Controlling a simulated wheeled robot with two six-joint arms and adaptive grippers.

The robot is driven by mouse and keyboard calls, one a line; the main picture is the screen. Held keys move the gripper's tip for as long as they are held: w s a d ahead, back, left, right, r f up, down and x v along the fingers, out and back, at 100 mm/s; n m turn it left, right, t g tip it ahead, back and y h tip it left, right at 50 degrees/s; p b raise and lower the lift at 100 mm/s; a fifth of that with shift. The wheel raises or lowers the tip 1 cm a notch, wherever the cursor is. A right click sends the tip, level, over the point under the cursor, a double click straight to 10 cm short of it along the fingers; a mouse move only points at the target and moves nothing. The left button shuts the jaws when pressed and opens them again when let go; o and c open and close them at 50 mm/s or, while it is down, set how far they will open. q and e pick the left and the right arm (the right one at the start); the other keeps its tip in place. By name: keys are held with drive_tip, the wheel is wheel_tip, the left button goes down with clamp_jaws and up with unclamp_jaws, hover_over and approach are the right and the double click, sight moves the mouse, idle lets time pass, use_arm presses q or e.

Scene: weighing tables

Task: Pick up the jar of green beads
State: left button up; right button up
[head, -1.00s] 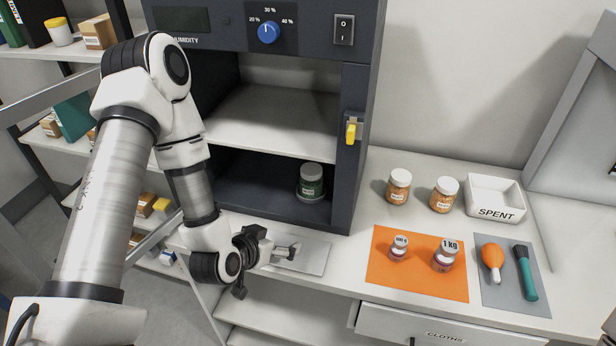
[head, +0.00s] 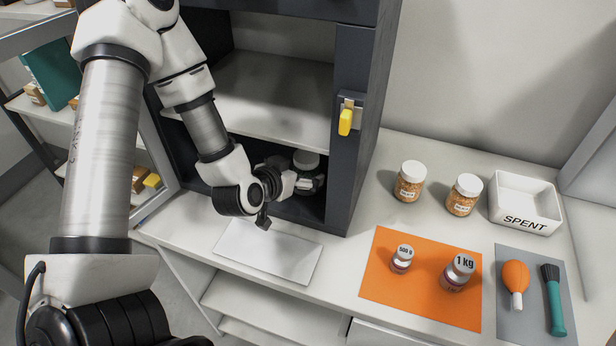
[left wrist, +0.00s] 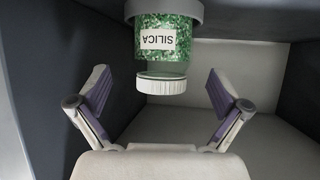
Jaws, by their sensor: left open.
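The jar of green beads (left wrist: 162,42) has a white lid and a SILICA label and shows large in the left wrist view, upside down there. A grey ring or base (left wrist: 190,10) is around its bottom end. In the head view the jar's lid (head: 306,160) shows inside the lower compartment of the dark cabinet, and my gripper hides most of its body. My left gripper (left wrist: 158,100) is open, with its fingers spread to either side of the jar's lid end and apart from it. It also shows in the head view (head: 305,184). My right gripper is not in view.
The dark cabinet (head: 350,165) has a side wall with a yellow latch (head: 345,121) and a shelf (head: 275,110) above the jar. To the right are two orange-bead jars (head: 410,182), a SPENT tray (head: 526,221), and an orange mat (head: 420,296) with two weights. A pale plate (head: 268,251) lies in front.

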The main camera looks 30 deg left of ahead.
sight(300, 170)
use_arm(q)
drive_tip(key=p+x, duration=0.1)
drive_tip(key=x, duration=0.3)
drive_tip(key=shift+w+a+f, duration=0.15)
drive_tip(key=shift+w, duration=0.05)
drive_tip(key=shift+s, duration=0.1)
drive_tip(key=c, duration=1.4)
drive_tip(key=shift+c, duration=0.2)
